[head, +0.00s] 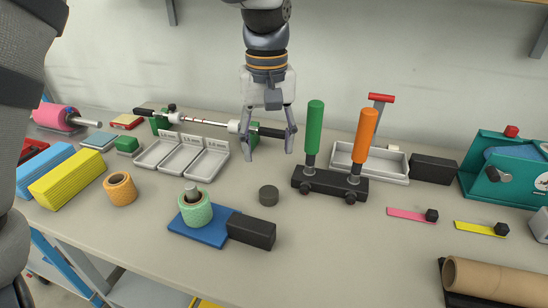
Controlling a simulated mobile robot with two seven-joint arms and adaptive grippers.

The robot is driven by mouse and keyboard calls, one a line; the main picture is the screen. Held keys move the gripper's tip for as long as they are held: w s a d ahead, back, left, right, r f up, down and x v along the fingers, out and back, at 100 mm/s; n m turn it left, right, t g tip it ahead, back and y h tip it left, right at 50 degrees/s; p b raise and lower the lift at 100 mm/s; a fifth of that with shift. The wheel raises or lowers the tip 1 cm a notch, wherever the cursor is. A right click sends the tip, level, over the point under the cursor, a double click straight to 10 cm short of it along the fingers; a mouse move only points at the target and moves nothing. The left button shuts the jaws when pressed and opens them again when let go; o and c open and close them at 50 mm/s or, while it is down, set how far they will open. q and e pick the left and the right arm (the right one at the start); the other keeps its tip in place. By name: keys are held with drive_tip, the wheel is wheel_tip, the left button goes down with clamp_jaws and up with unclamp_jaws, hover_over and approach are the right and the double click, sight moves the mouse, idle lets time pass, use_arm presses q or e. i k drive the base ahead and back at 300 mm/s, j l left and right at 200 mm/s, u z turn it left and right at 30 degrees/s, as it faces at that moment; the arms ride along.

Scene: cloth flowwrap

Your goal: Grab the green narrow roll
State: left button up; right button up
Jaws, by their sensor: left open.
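The pale green narrow roll (195,211) sits upright around a grey peg on a blue base plate (182,231), left of centre on the table. Its whole front shows and nothing covers it. My left gripper (268,150) hangs fingers down above the back of the table, farther back and to the right of the roll. Its two fingers are spread, with nothing held between them; a dark rod end shows behind them. It is apart from the roll. My right gripper is not in view.
A black block (252,231) adjoins the roll's base at right. An orange roll (120,189) stands to the left. A dark puck (269,195) lies behind the block. A black stand (329,183) with upright green and orange handles stands to the right. The front centre tabletop is clear.

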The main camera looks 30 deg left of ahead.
sight(198, 215)
drive_tip(key=k, duration=1)
